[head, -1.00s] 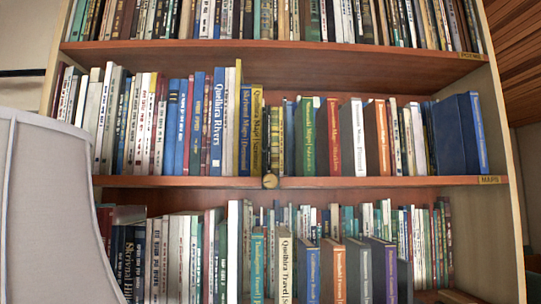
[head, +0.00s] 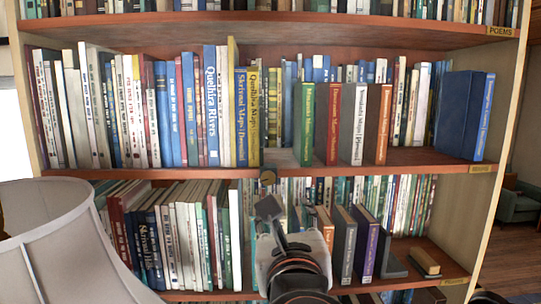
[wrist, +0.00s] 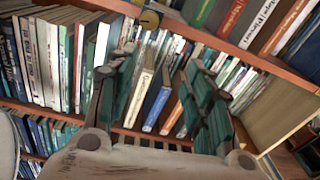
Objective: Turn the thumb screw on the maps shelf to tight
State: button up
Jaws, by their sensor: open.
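The thumb screw (head: 268,177) is a small round brass-coloured knob on the front edge of the maps shelf (head: 180,173). It also shows at the top of the wrist view (wrist: 149,19), beyond my fingertips. Its exact turn angle is too small to tell. The shelf's label (head: 481,168) is at the right end of the board. My gripper (head: 268,207) is just below the screw in the head view and apart from it. In the wrist view its two dark green fingers (wrist: 163,65) are spread, with nothing between them.
Books (head: 205,105) fill much of the maps shelf above the screw. The lower shelf's books (wrist: 150,98) stand behind my fingers in the wrist view. A grey lampshade (head: 65,240) stands at the lower left. A green armchair (head: 518,205) is far right.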

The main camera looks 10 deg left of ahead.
aim_at(268, 178)
jog(key=w+a+p, duration=0.1)
jog(key=w+a, duration=0.1)
jog(key=w, duration=0.2)
jog(key=w+a+r+n, duration=0.1)
jog(key=w+a, duration=0.1)
jog(key=w, duration=0.2)
jog(key=w+a+r+n+y+p, duration=0.1)
jog(key=w, duration=0.3)
jog(key=shift+w+a+r+p, duration=0.2)
jog(key=shift+w+a+p, duration=0.05)
jog(key=shift+a+p, duration=0.15)
jog(key=c, duration=1)
